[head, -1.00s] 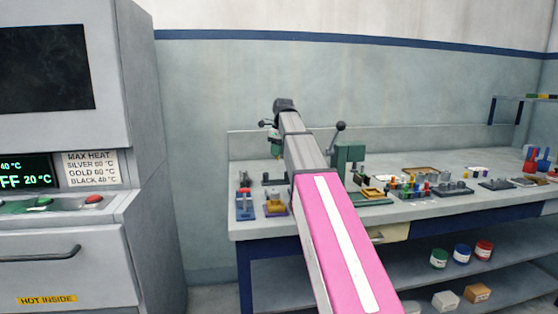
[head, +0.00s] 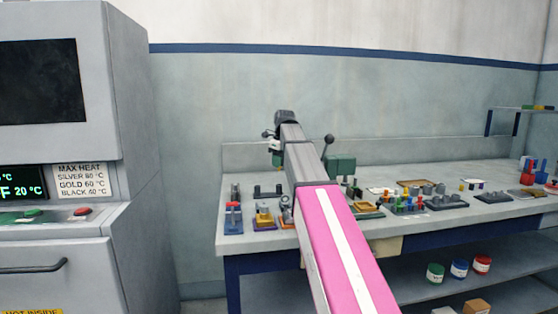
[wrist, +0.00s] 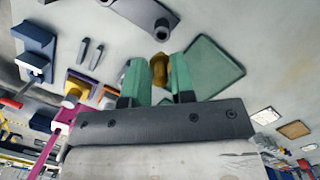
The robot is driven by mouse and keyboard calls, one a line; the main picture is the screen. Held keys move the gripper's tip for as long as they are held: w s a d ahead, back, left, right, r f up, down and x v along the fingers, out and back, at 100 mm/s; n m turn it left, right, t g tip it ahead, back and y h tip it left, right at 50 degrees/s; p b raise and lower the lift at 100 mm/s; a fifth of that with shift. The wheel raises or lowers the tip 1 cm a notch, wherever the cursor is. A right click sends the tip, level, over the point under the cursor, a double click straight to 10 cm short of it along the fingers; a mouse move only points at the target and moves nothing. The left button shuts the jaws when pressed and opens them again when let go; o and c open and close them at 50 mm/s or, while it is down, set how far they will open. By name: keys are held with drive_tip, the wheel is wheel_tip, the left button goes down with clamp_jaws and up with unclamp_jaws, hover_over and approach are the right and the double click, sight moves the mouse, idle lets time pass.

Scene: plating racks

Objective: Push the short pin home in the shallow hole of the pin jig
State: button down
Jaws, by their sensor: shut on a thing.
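My gripper (wrist: 160,78) has green fingers, shut on a brass-coloured piece (wrist: 160,62), likely the short pin. Only its rounded end shows between the fingertips. In the head view my gripper (head: 277,158) hangs over the left part of the bench, partly hidden by my arm. A dark grey block with two round features (wrist: 147,14), possibly the pin jig, lies beyond the fingertips in the wrist view, apart from the held piece.
A green square plate (wrist: 210,70) lies right of the fingers. Two slim grey pieces (wrist: 90,50), a blue fixture (wrist: 35,50) and a purple-and-yellow fixture (wrist: 77,86) lie left.

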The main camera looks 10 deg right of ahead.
drive_tip(key=shift+f, duration=2.3)
drive_tip(key=shift+f, duration=1.45)
drive_tip(key=c, duration=0.9)
unclamp_jaws()
drive_tip(key=shift+r, duration=0.1)
drive_tip(key=r, duration=0.7)
drive_tip(key=s+d+r, duration=0.1)
drive_tip(key=r, duration=0.2)
drive_tip(key=shift+s+r, duration=0.1)
drive_tip(key=shift+r, duration=0.15)
